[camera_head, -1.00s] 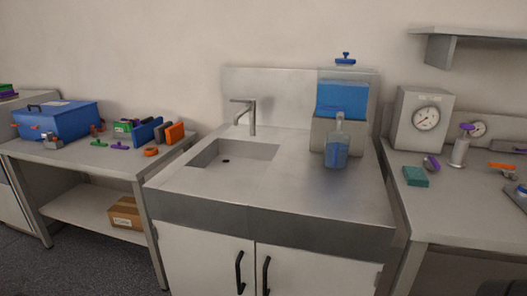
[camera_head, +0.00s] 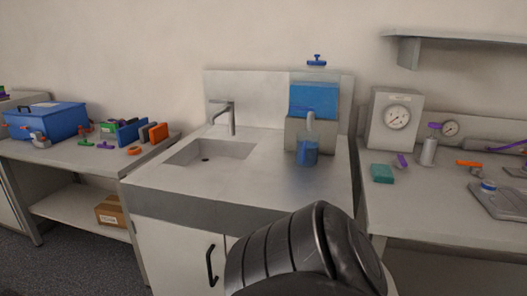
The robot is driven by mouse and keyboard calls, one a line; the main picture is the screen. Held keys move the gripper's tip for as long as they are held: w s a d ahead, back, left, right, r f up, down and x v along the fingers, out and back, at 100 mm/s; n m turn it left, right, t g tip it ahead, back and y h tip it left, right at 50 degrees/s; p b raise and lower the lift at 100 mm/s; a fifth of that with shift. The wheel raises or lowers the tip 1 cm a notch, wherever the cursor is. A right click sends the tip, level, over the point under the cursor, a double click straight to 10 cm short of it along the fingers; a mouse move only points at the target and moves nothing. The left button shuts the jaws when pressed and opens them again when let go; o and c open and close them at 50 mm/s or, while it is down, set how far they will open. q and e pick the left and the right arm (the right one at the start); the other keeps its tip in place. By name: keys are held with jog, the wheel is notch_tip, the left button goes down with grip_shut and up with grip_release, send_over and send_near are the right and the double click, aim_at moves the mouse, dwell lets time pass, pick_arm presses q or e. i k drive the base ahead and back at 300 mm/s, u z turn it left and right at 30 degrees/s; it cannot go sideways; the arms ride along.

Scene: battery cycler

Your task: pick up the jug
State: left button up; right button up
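The jug (camera_head: 307,153) holds blue liquid and stands upright on the steel counter (camera_head: 230,183), right of the sink basin. It stands in front of a larger container of blue liquid (camera_head: 313,98) with a blue knob on top. A dark, ribbed part of my own arm fills the bottom centre of the view, in front of the counter and apart from the jug. Neither of my grippers shows in the view.
The sink (camera_head: 212,153) and tap (camera_head: 222,115) are left of the jug. The right bench holds a gauge box (camera_head: 395,120), a teal block (camera_head: 381,173) and small tools. A blue toolbox (camera_head: 45,121) sits on the left bench. The counter's front is clear.

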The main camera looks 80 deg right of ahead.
aim_at(307, 142)
jog(key=k, duration=0.75)
jog(key=z, duration=0.8)
